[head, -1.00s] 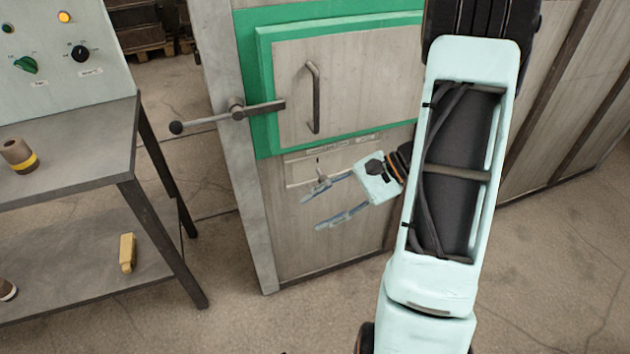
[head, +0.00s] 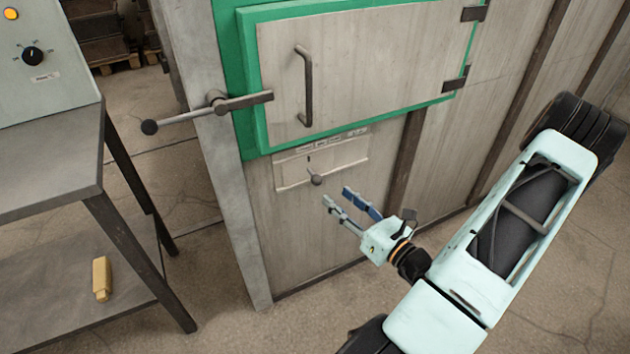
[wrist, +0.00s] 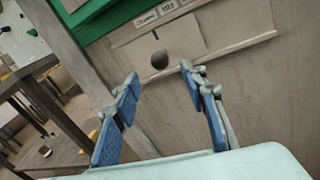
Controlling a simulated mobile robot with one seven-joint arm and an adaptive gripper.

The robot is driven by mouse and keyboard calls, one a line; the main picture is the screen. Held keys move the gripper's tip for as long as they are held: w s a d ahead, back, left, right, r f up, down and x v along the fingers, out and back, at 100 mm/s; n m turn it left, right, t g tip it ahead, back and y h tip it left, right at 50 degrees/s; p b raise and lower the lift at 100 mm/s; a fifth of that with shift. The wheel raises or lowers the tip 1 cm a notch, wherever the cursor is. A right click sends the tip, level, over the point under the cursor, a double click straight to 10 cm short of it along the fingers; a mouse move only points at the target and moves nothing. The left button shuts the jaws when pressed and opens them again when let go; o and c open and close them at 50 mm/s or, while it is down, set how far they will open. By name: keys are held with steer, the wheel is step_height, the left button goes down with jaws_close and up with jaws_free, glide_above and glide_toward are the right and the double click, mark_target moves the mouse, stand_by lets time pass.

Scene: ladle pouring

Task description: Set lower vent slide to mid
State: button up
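The lower vent slide (head: 292,174) is a pale metal plate in a track below the green-framed door. A dark round knob (head: 316,180) sticks out of it. In the wrist view the slide plate (wrist: 190,38) covers the left part of the track, with bare track to its right. Small labels (wrist: 146,18) run above it; their text is too small to read surely. My gripper (head: 338,196) is open and empty, just below and right of the knob. In the wrist view the knob (wrist: 159,60) shows between and beyond the blue-padded fingertips, with no visible contact.
The oven door (head: 370,70) has a vertical handle, and a latch lever with a ball end (head: 149,127) juts left. A metal table (head: 50,170) with a control box (head: 45,60) stands at left. A yellow block (head: 101,279) lies on its lower shelf. The floor before the panel is clear.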

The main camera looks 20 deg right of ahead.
mark_target(321, 183)
steer(key=b+x, duration=0.2)
steer(key=x, duration=0.7)
steer(key=shift+w+a, duration=0.1)
steer(key=shift+w, duration=0.1)
jaws_close()
